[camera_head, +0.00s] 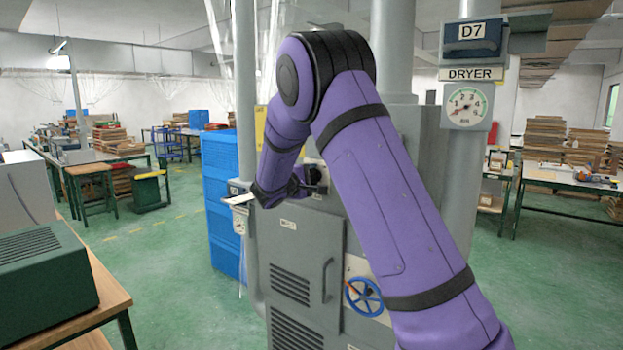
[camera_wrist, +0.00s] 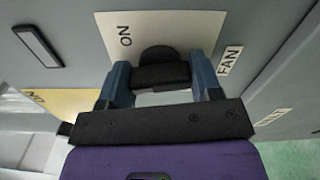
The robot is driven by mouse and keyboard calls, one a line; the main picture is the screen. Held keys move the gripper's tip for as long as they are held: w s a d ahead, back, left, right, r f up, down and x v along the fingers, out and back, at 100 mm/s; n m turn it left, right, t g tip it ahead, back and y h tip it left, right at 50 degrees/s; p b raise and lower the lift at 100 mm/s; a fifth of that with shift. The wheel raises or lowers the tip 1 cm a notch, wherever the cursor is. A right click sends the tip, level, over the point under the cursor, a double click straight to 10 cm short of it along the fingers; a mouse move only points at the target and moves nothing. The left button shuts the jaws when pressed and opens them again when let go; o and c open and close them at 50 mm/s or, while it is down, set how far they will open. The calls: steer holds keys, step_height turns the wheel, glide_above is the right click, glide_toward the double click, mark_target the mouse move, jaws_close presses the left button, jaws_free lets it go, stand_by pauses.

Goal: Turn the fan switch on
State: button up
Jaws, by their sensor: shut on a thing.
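The fan switch (camera_wrist: 160,76) is a black handle with a rounded dark part behind it, on a pale plate (camera_wrist: 190,28) in the wrist view. The plate reads ON, turned sideways, to the left of the switch. A FAN label (camera_wrist: 230,61) is just right of the plate. My gripper (camera_wrist: 159,68) has its two blue fingers on either side of the handle and is shut on it.
A second, yellow plate (camera_wrist: 62,101) and a dark handle (camera_wrist: 37,46) are on the left in the wrist view. In the head view, a blue wheel (camera_head: 363,297) is low on the cabinet. Blue crates (camera_head: 220,165) stand left of it, and a D7 DRYER gauge (camera_head: 466,106) is above right.

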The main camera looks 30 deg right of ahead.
steer(key=m, duration=0.5)
steer(key=shift+m, duration=0.3)
steer(key=m, duration=0.5)
steer(key=shift+f, duration=0.15)
steer(key=shift+m, duration=0.3)
steer(key=o, duration=0.9)
steer(key=shift+a, duration=0.15)
steer(key=v, duration=1)
steer(key=shift+s+a, duration=0.15)
steer(key=shift+a, duration=0.15)
